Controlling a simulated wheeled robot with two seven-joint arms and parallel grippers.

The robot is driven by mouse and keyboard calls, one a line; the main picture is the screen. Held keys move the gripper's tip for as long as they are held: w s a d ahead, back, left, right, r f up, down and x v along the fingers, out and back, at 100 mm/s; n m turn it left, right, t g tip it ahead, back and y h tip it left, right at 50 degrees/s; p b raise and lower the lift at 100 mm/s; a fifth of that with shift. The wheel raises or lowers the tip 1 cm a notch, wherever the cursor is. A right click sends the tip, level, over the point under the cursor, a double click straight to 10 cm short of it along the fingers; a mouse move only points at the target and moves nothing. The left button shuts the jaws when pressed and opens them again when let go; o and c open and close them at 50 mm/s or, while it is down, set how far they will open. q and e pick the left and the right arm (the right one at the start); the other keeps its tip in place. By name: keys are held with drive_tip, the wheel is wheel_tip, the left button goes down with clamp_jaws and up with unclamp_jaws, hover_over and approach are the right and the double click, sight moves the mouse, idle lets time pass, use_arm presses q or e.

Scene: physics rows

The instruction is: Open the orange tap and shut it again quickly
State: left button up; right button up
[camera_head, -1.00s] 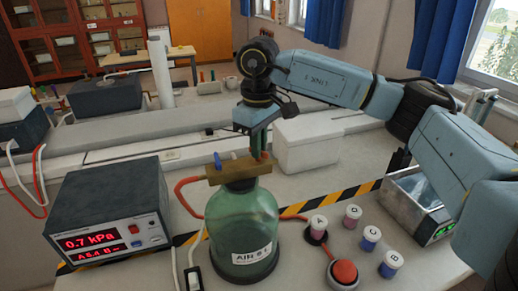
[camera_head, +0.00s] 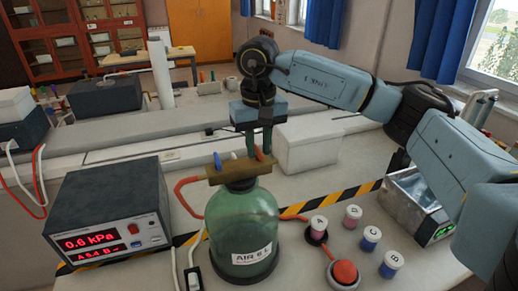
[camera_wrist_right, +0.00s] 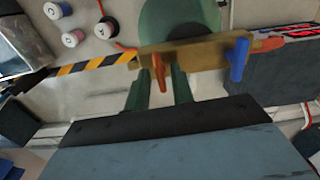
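The green glass bottle (camera_head: 241,222), labelled AIR, stands on the bench with a brass-coloured bar (camera_head: 236,171) across its top. A blue tap (camera_head: 218,161) is on the bar's left part, and the orange tap (camera_head: 259,153) is on its right part. My right gripper (camera_head: 259,146) points down at the orange tap. In the right wrist view, the orange tap (camera_wrist_right: 159,72) lies between my two green fingertips (camera_wrist_right: 160,85), with gaps showing beside it. The fingers are apart. My left gripper is not in view.
A meter box (camera_head: 107,209) left of the bottle reads 0.6 kPa. Red tubing (camera_head: 184,190) runs from the bar. A red button (camera_head: 344,272), several lettered jars (camera_head: 371,238) and a metal bath (camera_head: 416,205) stand to the right. A white box (camera_head: 307,146) is behind.

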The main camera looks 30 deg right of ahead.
wheel_tip(320, 180, up, 9)
drive_tip(key=p, duration=0.5)
drive_tip(key=shift+p, duration=0.4)
drive_tip(key=s+a+r+b, duration=0.1)
drive_tip(key=s+a+r, duration=0.1)
drive_tip(key=s+a, duration=0.4)
drive_tip(key=s, duration=0.5)
drive_tip(key=shift+a, duration=0.4)
clamp_jaws()
idle(1.1)
